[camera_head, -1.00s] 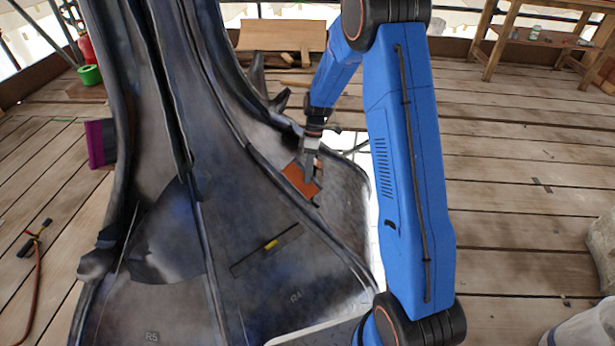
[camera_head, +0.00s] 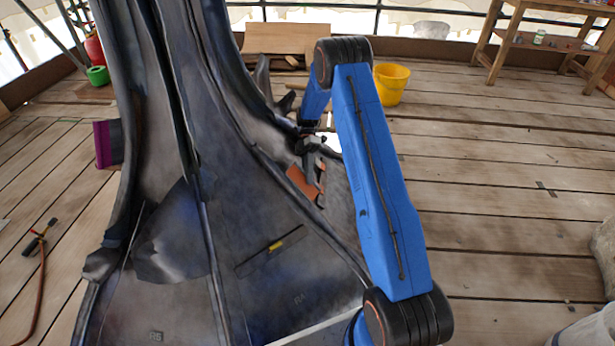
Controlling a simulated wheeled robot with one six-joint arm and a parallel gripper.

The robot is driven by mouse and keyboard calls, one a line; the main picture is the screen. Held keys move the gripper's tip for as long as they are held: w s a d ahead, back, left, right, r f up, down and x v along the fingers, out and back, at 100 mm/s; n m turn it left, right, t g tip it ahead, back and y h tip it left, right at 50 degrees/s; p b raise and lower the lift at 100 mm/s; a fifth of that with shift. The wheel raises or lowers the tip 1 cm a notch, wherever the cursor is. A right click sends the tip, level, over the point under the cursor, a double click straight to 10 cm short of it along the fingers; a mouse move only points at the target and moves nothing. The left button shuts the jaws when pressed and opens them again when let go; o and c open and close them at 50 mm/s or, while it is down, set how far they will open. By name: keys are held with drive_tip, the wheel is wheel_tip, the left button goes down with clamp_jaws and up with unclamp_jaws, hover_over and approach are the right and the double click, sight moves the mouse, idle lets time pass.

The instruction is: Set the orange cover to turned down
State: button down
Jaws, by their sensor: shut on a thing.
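The orange cover (camera_head: 301,183) is a small flat plate on the right flank of the dark metal spire (camera_head: 205,225). It stands at a slant against the sheet, close to a raised seam. My gripper (camera_head: 319,172) is at the cover's upper right side and shut on it. The fingers hide part of the cover's right edge, and its hinge side is hard to make out.
My blue arm fills the middle right. A yellow slider on a dark strip (camera_head: 274,246) lies on the spire below the cover. A purple plate (camera_head: 108,143) sticks out left. A yellow bucket (camera_head: 391,84) stands behind on the plank floor (camera_head: 500,200), mostly free at right.

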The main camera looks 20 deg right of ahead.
drive_tip(key=shift+w+a+f+n+g, duration=0.2)
drive_tip(key=shift+f+n+g, duration=0.1)
drive_tip(key=shift+n, duration=0.1)
idle(0.3)
drive_tip(key=c, duration=1.7)
unclamp_jaws()
drive_tip(key=shift+c, duration=0.2)
wheel_tip(320, 180, up, 10)
drive_tip(key=shift+r, duration=0.15)
